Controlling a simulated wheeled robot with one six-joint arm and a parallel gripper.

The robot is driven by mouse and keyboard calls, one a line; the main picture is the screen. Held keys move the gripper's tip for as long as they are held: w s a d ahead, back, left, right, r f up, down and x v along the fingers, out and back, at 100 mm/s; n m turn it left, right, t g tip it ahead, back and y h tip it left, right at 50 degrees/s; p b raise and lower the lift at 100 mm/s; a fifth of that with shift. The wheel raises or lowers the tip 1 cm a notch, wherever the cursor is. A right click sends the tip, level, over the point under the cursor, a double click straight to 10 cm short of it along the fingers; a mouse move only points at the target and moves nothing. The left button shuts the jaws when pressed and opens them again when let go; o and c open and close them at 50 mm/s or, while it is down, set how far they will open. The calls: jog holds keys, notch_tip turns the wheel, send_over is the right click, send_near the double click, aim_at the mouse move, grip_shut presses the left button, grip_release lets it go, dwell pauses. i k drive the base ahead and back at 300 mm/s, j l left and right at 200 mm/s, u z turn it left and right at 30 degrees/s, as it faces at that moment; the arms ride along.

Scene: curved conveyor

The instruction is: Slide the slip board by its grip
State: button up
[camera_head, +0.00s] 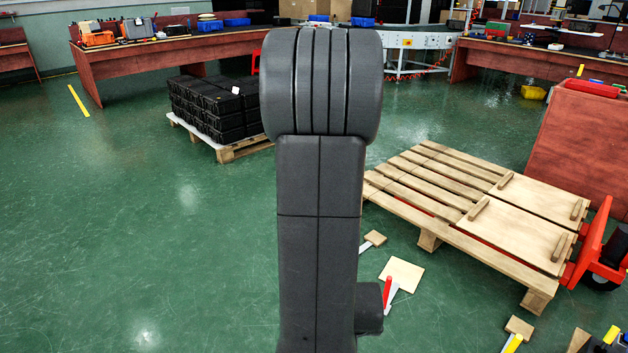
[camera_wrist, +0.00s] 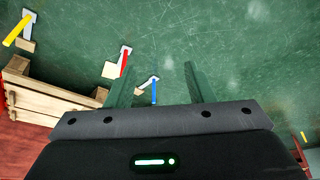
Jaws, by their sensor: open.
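Two flat plywood boards lie side by side on a wooden pallet (camera_head: 410,190) at right in the head view. The farther board (camera_head: 540,197) and the nearer board (camera_head: 515,233) each carry raised wooden bars as grips, such as the nearer board's bar (camera_head: 479,208). I cannot tell which one is the slip board. In the wrist view, my gripper (camera_wrist: 160,65) is open and empty, its two green fingers apart over the floor. It is away from the boards. The head view does not show my gripper; my own arm fills the middle.
Small wood pieces and tools with red (camera_head: 387,291), yellow (camera_head: 514,343) and blue (camera_wrist: 154,91) handles lie on the floor beside the pallet. A red pallet truck (camera_head: 592,245) stands at its right end. Stacked black crates (camera_head: 215,105) stand farther left. Green floor at left is clear.

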aim_at(398, 273)
jog(key=i+l+u, duration=0.35)
jog(key=l, duration=0.25)
jog(key=i+l+u, duration=0.3)
jog(key=l, duration=0.4)
jog(key=i+j, duration=0.05)
